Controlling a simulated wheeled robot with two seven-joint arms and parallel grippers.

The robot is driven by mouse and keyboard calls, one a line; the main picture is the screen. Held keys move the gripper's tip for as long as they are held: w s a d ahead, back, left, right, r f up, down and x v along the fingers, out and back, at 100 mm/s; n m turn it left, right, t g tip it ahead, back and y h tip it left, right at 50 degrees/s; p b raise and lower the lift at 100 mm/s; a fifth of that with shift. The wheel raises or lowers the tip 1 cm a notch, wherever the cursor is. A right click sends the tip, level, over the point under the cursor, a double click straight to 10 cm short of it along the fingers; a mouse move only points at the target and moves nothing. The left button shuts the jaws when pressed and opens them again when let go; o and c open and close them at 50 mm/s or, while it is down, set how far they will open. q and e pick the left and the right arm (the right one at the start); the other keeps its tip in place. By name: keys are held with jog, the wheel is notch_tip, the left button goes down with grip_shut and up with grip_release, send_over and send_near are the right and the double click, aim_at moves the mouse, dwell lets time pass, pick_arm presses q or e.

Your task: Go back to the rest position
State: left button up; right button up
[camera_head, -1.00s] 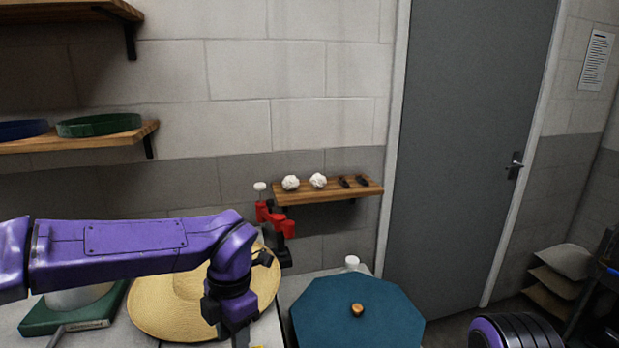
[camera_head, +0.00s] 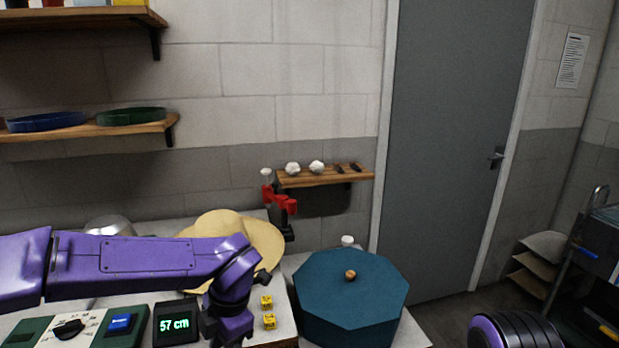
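My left arm comes in from the left in the head view, purple, reaching across the table above a control panel. Its wrist bends down near the picture's lower edge, and its fingertips are out of sight or too dark to make out. A rounded purple and black part of my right arm shows at the bottom right; its gripper is outside the picture. A straw hat (camera_head: 255,238) lies on the table behind my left wrist. A teal octagonal box (camera_head: 352,300) with a round wooden knob stands right of the wrist, apart from it.
A panel (camera_head: 95,325) with a black knob, a blue button and a "57 cm" display (camera_head: 175,323) is under my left arm. Two yellow dice (camera_head: 268,321) lie by the wrist. A red clamp-like device (camera_head: 280,200) stands behind. A trolley (camera_head: 598,250) is far right.

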pick_arm(q)
jog(key=s+a+f+m+t+y, duration=0.1)
jog(key=s+a+f+m+y, duration=0.2)
jog(key=f, duration=0.4)
jog(key=s+a+f+m+t+y, duration=0.1)
jog(key=s+a+f+m+t, duration=0.15)
jog(key=a+f, duration=0.4)
jog(key=s+a+f+m+t+y, duration=0.1)
jog(key=a+f+m+y, duration=0.2)
jog(key=f, duration=0.5)
jog(key=s+a+f+m+h, duration=0.1)
jog(key=s+f+m+h, duration=0.2)
jog(key=s, duration=0.6)
jog(key=s+a+f+m+h, duration=0.1)
jog(key=s+f+m+h, duration=0.1)
jog(key=s+f+m, duration=0.4)
jog(key=s+m, duration=0.2)
jog(key=s, duration=0.2)
jog(key=shift+s+f+g+h, duration=0.15)
jog(key=shift+s+g+h, duration=0.05)
jog(key=shift+g+h, duration=0.2)
